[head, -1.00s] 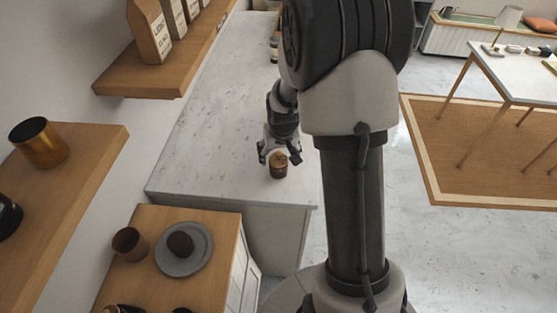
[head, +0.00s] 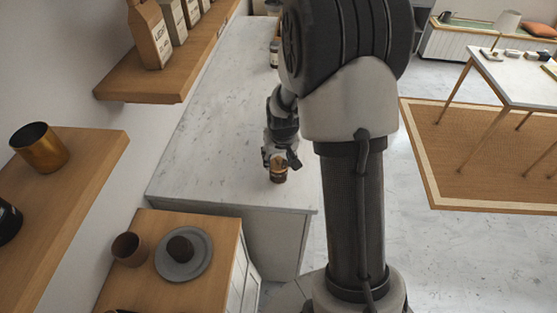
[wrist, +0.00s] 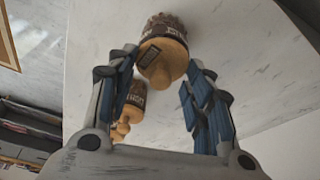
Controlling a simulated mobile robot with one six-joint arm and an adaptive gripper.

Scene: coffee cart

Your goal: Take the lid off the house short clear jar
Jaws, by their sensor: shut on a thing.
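A short clear jar (head: 279,176) with dark contents stands upright near the front end of the white counter. In the wrist view the jar (wrist: 165,23) has a dark label, too small to read surely. Its pale wooden lid (wrist: 163,66) sits on the jar, with a round knob toward my gripper. My gripper (head: 281,161) is over the jar from above, its fingers shut on the lid. In the wrist view my gripper (wrist: 161,72) has one finger on each side of the lid. The fingers hide part of the lid in the head view.
Another wooden-lidded jar (wrist: 133,103) stands farther along the white counter (head: 205,130). Shelves with bags (head: 150,35) and a brass cup (head: 39,147) line the left wall. A wooden cabinet in front holds a grey plate (head: 184,268) and brown cup (head: 128,249).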

